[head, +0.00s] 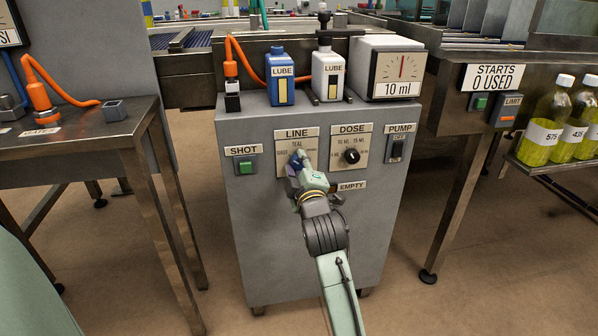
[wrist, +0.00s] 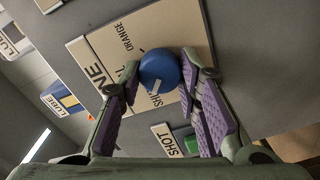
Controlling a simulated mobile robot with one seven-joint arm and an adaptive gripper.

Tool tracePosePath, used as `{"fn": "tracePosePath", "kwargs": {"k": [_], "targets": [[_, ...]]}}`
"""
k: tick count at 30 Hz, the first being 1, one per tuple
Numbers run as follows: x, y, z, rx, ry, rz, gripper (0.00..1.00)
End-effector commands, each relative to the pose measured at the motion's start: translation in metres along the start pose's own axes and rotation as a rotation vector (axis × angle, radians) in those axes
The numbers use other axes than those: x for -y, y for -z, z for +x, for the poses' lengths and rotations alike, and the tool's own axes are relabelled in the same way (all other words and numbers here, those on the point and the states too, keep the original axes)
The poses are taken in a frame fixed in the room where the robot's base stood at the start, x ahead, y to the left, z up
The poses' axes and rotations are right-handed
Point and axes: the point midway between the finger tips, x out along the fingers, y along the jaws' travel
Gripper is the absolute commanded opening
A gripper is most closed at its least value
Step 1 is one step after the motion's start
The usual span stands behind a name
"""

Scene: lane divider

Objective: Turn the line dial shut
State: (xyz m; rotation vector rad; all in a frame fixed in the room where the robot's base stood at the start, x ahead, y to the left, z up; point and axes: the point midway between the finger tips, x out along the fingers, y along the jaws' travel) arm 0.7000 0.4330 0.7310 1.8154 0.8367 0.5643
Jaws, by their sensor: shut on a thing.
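The line dial is a round blue knob (wrist: 160,68) on the cream LINE plate (wrist: 200,35), seen in the wrist view. My gripper (wrist: 161,74) has one finger on each side of the knob and is shut on it. The knob's white mark lies on its lower part, angled toward the partly hidden lettering "SHU". "ORANGE" is readable on the plate above the knob. In the head view, my gripper (head: 298,163) is at the LINE plate (head: 296,133) and hides most of the knob. "TEAL" shows above it there.
The grey cabinet also carries the green SHOT button (head: 246,168), the black DOSE dial (head: 351,156), and the PUMP switch (head: 398,149). Blue and white LUBE bottles (head: 281,78) and a 10 ml gauge (head: 398,72) stand on top. A metal table (head: 140,118) is at left.

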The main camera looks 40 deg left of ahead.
Motion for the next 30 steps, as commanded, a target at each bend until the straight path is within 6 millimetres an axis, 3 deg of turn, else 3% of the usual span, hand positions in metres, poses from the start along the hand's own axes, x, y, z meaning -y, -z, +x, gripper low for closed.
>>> {"fn": "tracePosePath", "kwargs": {"k": [12, 28, 29, 30], "targets": [[0.0015, -0.0002, -0.0001, 0.000, 0.001, -0.181, 0.03], [0.0009, 0.0003, 0.0000, -0.001, 0.001, -0.205, 0.03], [0.0009, 0.0003, 0.0000, 0.000, 0.001, -0.205, 0.31], [0.0009, 0.0003, 0.0000, -0.001, 0.001, -0.205, 0.34]]}}
